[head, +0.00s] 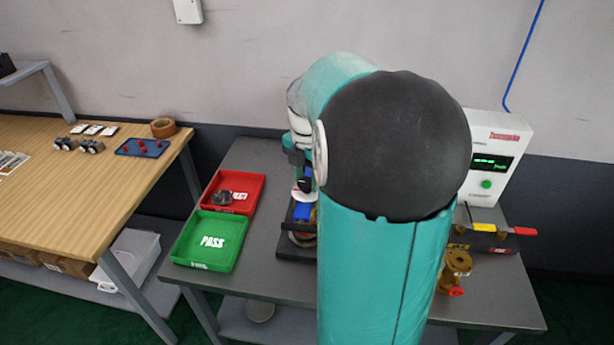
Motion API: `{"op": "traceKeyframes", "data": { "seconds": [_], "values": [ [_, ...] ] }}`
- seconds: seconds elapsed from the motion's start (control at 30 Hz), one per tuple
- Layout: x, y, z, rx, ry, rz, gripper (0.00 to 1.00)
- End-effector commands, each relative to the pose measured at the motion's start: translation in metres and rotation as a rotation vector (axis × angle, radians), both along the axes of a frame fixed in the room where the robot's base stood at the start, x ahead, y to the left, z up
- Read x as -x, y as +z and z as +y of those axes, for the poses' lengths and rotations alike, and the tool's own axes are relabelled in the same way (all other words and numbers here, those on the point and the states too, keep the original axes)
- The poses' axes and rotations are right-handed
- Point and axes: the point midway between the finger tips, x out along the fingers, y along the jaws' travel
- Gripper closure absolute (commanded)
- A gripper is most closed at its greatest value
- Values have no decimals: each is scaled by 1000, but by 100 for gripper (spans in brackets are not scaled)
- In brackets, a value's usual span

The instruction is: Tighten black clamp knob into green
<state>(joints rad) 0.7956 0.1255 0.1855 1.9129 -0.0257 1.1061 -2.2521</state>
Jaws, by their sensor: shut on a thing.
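My arm's large teal link and dark round joint cover the middle of the head view and hide much of the work. My gripper (299,158) shows just left of the joint, pointing down over a fixture (290,245) on the grey bench. It is shut on the black clamp knob (305,185), which shows as a small dark shape at its tips. A pale dial-like plate with a bit of red (301,195) lies just below the knob. A blue part (302,212) sits in the fixture under it. Any green mark by the knob is hidden or too small to tell.
A red tray (250,182) holding a dark part and a green PASS tray (210,240) stand left of the fixture. A white tester (492,150) with a green display is at the right. Brass valves (457,265) stand in front of it. A wooden table (90,190) is at the left.

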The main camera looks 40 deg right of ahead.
Motion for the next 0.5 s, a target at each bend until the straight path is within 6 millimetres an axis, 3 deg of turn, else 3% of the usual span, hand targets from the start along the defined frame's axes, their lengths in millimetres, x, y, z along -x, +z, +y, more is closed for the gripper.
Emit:
{"op": "traceKeyframes", "data": {
  "seconds": [0.5],
  "values": [
    [0, 1, 0, 1, -474, -2, 84]
  ]
}}
